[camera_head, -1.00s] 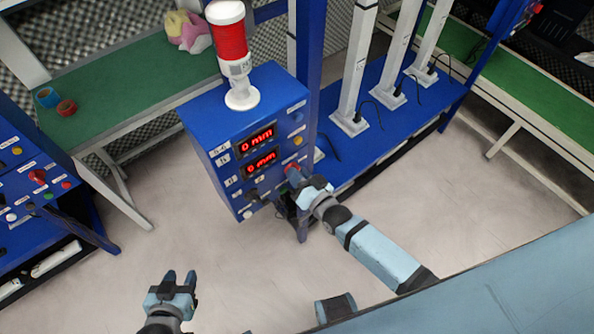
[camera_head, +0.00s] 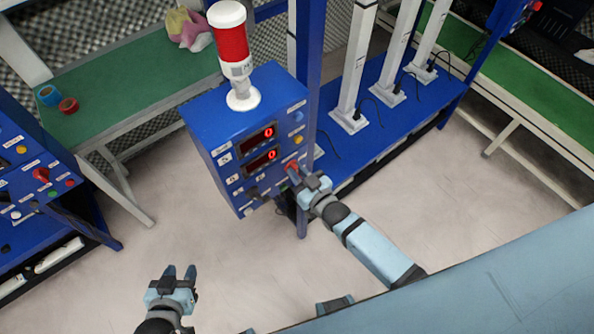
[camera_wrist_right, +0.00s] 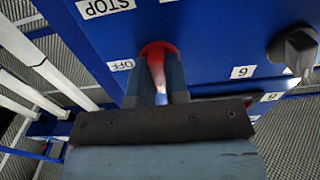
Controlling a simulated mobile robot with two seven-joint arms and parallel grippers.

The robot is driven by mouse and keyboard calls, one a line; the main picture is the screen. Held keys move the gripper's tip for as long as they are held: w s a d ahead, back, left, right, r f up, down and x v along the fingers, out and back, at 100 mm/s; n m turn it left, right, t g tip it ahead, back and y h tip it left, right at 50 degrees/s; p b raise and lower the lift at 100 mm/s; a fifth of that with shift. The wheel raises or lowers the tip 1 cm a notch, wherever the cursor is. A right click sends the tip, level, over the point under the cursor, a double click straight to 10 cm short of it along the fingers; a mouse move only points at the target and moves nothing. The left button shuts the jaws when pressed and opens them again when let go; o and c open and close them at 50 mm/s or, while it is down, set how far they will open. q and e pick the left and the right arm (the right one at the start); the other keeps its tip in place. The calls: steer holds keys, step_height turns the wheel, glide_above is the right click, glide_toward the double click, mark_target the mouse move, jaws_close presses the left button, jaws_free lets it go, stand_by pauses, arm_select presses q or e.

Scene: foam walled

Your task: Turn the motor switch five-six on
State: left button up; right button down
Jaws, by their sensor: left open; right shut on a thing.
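The blue control box (camera_head: 205,125) carries two red digital displays. A red knob (camera_head: 291,166) is on its front panel at the right, and it also shows in the right wrist view (camera_wrist_right: 156,48), beside an OFF label. My right gripper (camera_head: 301,178) is shut on the red knob; its fingers lie on both sides of it in the wrist view (camera_wrist_right: 160,88). A black rotary switch (camera_wrist_right: 294,50) stands to the right of it, near labels with a 6. In the head view a dark switch (camera_head: 252,192) sits low on the panel. My left gripper (camera_head: 179,274) is open and empty above the floor.
A red-and-white signal lamp (camera_head: 232,50) stands on the box. Another blue panel with buttons (camera_head: 35,170) is at the left. A green-topped table (camera_head: 120,95) holds tape rolls. A blue bench (camera_head: 375,120) with white posts is behind the box. The floor around my left gripper is clear.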

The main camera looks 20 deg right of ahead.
stand_by(0.3)
steer(key=c, duration=1.1)
jaws_free()
arm_select(q)
steer(key=shift+s, duration=0.1)
arm_select(e)
steer(key=shift+s, duration=0.1)
